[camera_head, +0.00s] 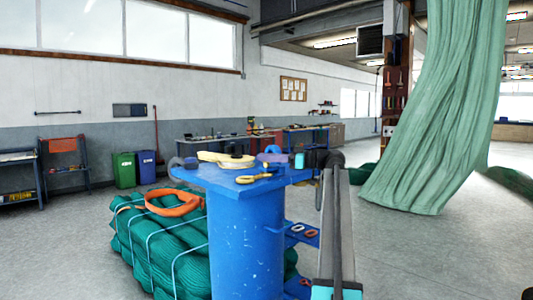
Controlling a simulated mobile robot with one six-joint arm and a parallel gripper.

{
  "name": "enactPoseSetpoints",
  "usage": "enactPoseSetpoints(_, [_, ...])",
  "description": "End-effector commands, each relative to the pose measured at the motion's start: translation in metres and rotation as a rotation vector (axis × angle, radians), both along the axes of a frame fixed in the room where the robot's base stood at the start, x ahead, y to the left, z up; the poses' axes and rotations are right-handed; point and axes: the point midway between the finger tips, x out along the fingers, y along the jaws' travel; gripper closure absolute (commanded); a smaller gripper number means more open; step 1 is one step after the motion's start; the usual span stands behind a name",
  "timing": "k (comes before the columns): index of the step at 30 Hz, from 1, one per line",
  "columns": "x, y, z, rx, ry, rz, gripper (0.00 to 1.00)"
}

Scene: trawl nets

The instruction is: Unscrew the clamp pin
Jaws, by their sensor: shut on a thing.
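My gripper (299,160), dark with a teal part, is at the right side of the top of a blue stand (245,240). It points left, towards a small blue clamp-like piece (272,154) on the stand's top plate. The gripper is shut at this piece. The clamp pin is too small and too covered by the gripper to make out, so I cannot tell how far it is screwed in. My grey arm link rises from the bottom right up to the gripper.
A yellow rope coil (226,158) and a yellow tool (253,178) lie on the stand's top. A strapped green net bundle (165,240) with an orange sling (174,203) lies behind. A green net (440,110) hangs at right. The floor at right is clear.

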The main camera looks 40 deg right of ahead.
Motion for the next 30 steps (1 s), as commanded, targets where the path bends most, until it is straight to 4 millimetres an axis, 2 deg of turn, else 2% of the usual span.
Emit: enactPoseSetpoints(30, [-0.0003,0.0010,0.0018,0.000,0.007,0.165,1.00])
